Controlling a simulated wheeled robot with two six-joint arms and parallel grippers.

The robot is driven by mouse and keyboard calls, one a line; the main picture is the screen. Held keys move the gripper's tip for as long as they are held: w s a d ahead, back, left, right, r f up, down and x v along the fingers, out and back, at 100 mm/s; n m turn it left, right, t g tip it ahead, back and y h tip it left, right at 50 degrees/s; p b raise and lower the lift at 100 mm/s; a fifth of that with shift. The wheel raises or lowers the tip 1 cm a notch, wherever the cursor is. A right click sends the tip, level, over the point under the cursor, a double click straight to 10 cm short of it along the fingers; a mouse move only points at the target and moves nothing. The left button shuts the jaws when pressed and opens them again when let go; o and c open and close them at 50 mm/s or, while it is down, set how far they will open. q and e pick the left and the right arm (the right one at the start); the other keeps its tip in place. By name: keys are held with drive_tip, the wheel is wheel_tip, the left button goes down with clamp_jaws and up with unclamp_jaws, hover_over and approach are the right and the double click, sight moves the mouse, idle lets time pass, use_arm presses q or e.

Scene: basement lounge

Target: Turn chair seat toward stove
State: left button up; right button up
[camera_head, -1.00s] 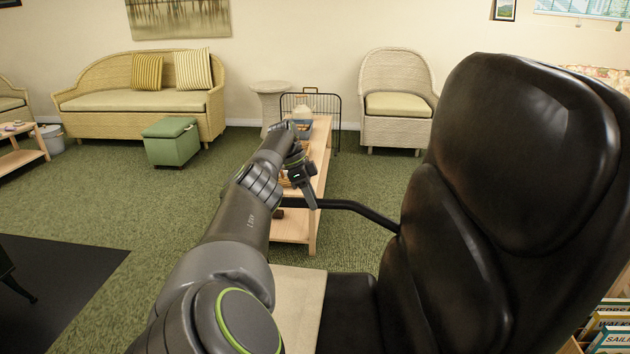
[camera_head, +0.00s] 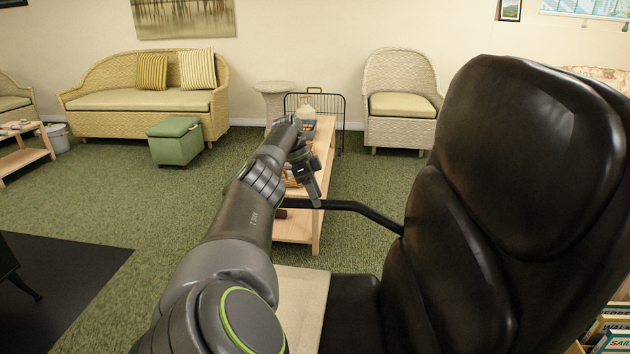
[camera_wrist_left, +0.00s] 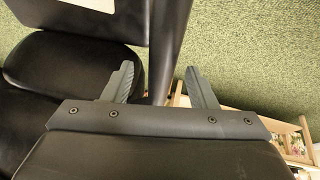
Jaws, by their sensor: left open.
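A black leather swivel-type chair fills the right of the head view, its tall backrest (camera_head: 530,170) nearest me and its seat (camera_head: 350,315) low in the middle. Its thin dark armrest (camera_head: 350,206) reaches left to my left gripper (camera_head: 312,190). In the left wrist view my left gripper (camera_wrist_left: 162,80) is open, with a dark bar of the chair (camera_wrist_left: 170,40) passing between its fingers. I cannot tell whether they touch. A dark legged object (camera_head: 8,262), possibly the stove, is cut off at the left edge. My right gripper is not in view.
A low wooden table (camera_head: 316,225) stands just beyond my gripper. A green ottoman (camera_head: 175,142), wicker sofa (camera_head: 140,115) and wicker armchair (camera_head: 400,105) are farther back. A dark floor mat (camera_head: 70,290) lies left. Books (camera_head: 612,335) sit at the lower right.

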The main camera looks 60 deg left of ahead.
use_arm(q)
wheel_tip(320, 180, up, 8)
drive_tip(key=shift+f+p, duration=0.15)
drive_tip(key=shift+p, duration=0.4)
drive_tip(key=shift+r, duration=0.35)
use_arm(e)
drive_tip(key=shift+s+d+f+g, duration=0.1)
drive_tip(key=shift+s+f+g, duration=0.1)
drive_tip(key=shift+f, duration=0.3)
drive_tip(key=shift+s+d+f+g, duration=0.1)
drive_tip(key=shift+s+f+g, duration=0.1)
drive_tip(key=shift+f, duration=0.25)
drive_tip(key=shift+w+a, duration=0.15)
